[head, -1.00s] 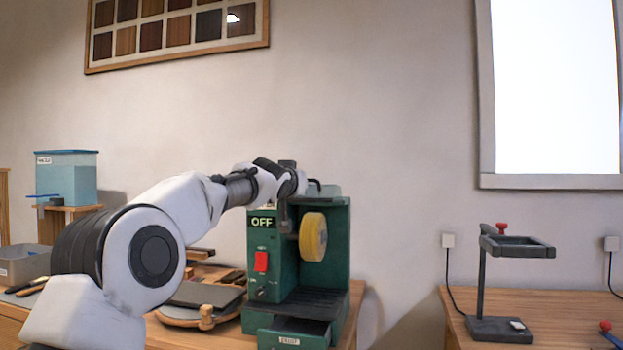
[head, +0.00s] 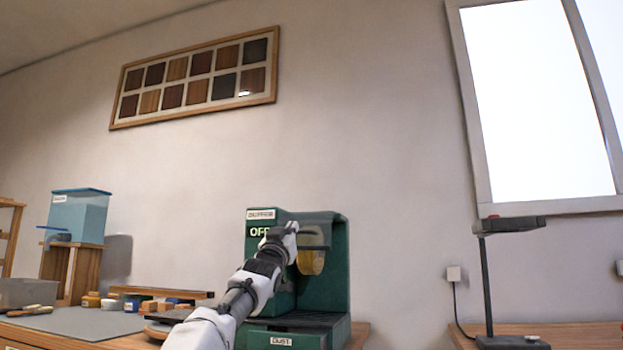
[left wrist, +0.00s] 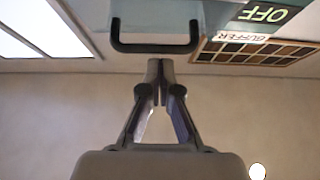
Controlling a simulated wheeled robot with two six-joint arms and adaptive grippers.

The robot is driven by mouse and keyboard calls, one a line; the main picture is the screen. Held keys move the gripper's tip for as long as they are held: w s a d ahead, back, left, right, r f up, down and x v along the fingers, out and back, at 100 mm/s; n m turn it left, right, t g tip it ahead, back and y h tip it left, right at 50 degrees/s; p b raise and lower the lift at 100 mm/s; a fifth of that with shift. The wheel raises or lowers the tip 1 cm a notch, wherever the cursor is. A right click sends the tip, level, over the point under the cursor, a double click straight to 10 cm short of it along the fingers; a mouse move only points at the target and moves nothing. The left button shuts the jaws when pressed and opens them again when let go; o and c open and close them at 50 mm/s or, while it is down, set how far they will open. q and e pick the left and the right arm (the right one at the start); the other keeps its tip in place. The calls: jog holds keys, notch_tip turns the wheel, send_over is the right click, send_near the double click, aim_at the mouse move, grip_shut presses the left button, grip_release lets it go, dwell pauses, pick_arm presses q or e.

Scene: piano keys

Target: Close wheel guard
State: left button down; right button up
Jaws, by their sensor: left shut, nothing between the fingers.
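The green buffer machine (head: 336,285) stands on the bench, with an OFF sign on its front. Its grey, see-through wheel guard (head: 316,232) hangs in front of the upper part of the yellow wheel (head: 311,263). The wheel's lower part shows below it. My left gripper (head: 291,227) is at the guard's left side, shut and empty. In the left wrist view the shut fingertips (left wrist: 158,68) are close to the guard's black U-shaped handle (left wrist: 155,47); I cannot tell whether they touch it. My right gripper is out of view.
A drawer marked DUST (head: 283,340) is at the machine's foot. A grey mat (head: 85,322), small jars and a blue bin (head: 78,217) are at left. A dark stand (head: 487,280) is on a separate bench at right, across a gap.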

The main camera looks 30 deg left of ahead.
pick_arm(q)
jog(key=shift+w+d+f+t, duration=0.15)
jog(key=shift+w+f, duration=0.1)
jog(key=shift+f, duration=0.4)
jog(key=shift+w+d+f+t, duration=0.15)
jog(key=shift+w+f, duration=0.1)
jog(key=shift+f, duration=0.35)
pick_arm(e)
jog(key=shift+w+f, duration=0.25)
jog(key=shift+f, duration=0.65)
